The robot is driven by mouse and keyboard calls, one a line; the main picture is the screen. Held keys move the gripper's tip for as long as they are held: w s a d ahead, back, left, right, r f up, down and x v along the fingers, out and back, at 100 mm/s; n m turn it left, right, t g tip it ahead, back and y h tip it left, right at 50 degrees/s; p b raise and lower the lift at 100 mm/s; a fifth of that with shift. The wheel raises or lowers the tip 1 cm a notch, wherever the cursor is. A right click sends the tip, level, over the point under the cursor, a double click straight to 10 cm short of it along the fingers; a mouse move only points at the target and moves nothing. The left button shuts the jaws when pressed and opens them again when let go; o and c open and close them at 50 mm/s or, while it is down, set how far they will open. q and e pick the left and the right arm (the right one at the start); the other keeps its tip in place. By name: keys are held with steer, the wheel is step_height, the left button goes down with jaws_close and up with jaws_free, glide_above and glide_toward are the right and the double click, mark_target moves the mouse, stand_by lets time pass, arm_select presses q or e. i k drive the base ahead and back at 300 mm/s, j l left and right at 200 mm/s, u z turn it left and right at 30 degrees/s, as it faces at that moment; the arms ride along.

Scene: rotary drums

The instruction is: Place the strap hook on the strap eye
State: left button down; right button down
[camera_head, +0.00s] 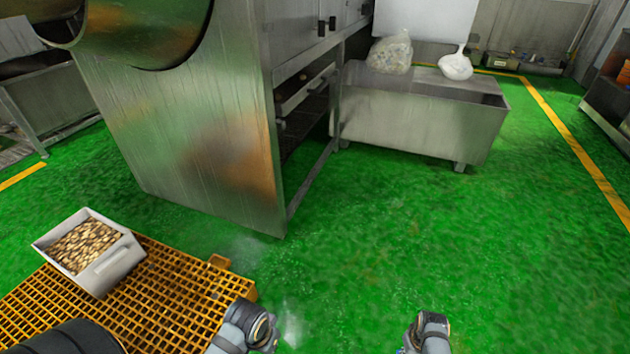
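I cannot make out a strap hook or a strap eye in the head view. A small orange tab (219,262) sticks up at the far edge of the orange grid platform (185,290); I cannot tell what it is. The end of my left arm (252,328) shows at the bottom, over the right edge of the platform. The end of my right arm (430,328) shows at the bottom over green floor, apart from everything. Fingers of both grippers cannot be made out, and I see nothing held.
A white bin (112,266) of brown pieces stands on the platform's left. A large steel machine (180,130) with a drum (140,30) stands ahead. A steel tub (420,120) bears a clear bag (390,52) and white bag (456,66). Green floor at right is clear.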

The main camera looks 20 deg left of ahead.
mark_target(218, 266)
steer(key=i+u, duration=0.5)
steer(key=i+l+u, duration=0.2)
steer(key=i+u, duration=0.3)
steer(key=i+l+u, duration=0.3)
steer(key=u, duration=0.2)
steer(key=i+u, duration=0.15)
steer(key=u, duration=0.25)
steer(key=i+l+u, duration=0.1)
steer(key=u, duration=0.35)
steer(key=i+l+u, duration=0.15)
steer(key=u, duration=0.25)
steer(key=i+l+u, duration=0.2)
steer(key=u, duration=0.25)
steer(key=l+u, duration=0.2)
steer(key=u, duration=0.2)
steer(key=i+l, duration=0.05)
